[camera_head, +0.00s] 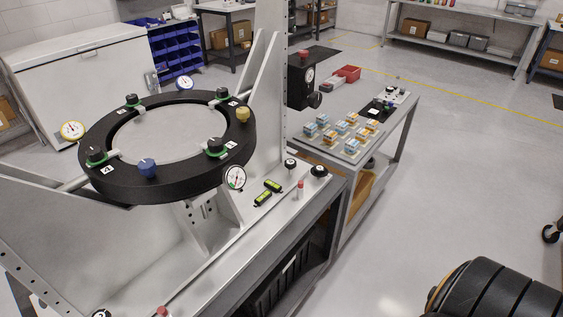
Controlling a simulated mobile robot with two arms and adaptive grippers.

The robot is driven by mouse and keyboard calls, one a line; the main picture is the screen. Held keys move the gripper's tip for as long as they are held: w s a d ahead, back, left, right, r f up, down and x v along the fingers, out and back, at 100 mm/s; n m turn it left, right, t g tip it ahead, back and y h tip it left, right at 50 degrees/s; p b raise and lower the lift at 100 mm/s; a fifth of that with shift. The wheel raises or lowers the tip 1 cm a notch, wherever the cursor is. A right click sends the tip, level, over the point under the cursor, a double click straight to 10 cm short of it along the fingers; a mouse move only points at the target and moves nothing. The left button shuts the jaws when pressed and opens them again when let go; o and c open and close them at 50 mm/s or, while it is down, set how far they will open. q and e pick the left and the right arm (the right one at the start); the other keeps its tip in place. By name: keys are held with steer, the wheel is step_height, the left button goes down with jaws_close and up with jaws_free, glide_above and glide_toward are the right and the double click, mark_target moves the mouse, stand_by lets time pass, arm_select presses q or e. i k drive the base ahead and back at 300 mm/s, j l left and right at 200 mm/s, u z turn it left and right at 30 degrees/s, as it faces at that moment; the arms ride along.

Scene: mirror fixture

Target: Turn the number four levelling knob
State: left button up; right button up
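The mirror fixture's black ring (185,182) is mounted tilted on a grey metal frame and surrounds a pale round mirror (168,135). Several black knobs on green bases stand around the ring. The knob beside the label that looks like a 4 (108,169) is the black one (96,154) at the ring's near left. Other black knobs are at the back left (132,99), back right (221,92) and front right (215,146). A blue knob (147,167) and a yellow knob (243,113) also sit on the ring. Neither gripper shows.
Dial gauges stand around the ring, one yellow-rimmed (72,130) and one at the front right (235,177). A side table (340,158) holds small boxes. The floor to the right (440,190) is largely clear.

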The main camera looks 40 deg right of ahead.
mark_target(290, 164)
steer(key=l+u, duration=0.15)
steer(key=l, duration=0.4)
steer(key=k+l+u, duration=0.1)
steer(key=l, duration=0.45)
steer(key=k+l+u, duration=0.15)
steer(key=l, duration=0.4)
